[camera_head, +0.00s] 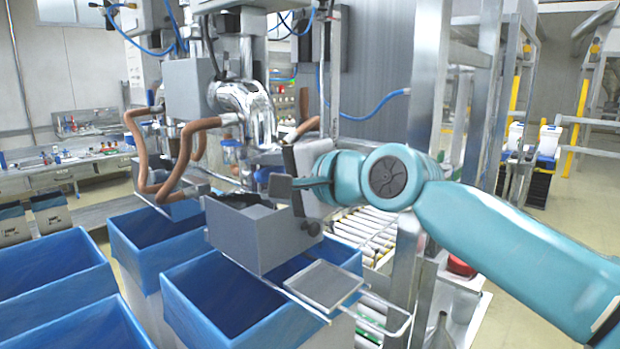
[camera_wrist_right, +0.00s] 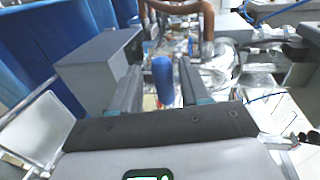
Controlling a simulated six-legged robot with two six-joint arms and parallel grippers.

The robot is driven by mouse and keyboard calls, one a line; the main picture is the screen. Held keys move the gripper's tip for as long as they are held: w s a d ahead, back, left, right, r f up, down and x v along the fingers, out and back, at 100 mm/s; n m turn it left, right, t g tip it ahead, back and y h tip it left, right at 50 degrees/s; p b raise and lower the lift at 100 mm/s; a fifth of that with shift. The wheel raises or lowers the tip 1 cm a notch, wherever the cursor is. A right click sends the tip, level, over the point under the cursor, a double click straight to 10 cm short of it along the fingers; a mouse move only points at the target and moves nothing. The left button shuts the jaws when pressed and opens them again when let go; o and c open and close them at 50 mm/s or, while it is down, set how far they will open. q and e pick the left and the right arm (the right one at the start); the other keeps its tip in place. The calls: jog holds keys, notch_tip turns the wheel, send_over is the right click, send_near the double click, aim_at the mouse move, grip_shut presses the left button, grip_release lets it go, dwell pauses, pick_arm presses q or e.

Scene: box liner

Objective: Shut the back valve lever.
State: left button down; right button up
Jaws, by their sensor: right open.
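My right gripper (camera_head: 290,185) reaches in from the right, near the pipework above the blue bins. In the right wrist view its two grey fingers (camera_wrist_right: 160,75) are apart. A blue rounded handle (camera_wrist_right: 163,80) shows in the gap between them; it looks like a valve lever. The fingers stand on both sides of it with some room, and I cannot tell how far ahead of them it is. In the head view the gripper and the grey box hide most of this area, so I cannot tell the lever's angle. My left gripper is out of view.
A grey box (camera_head: 255,238) hangs close below the gripper, over a blue-lined bin (camera_head: 200,305). A small metal plate (camera_head: 325,284) sits to its right. Brown hoses (camera_head: 150,185) and a shiny pipe (camera_head: 248,108) crowd the left and back. A steel post (camera_head: 425,90) stands behind my arm.

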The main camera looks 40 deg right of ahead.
jog(key=b+v, duration=0.1)
jog(key=v, duration=1.4)
jog(key=shift+a, duration=0.1)
jog(key=shift+s, duration=0.15)
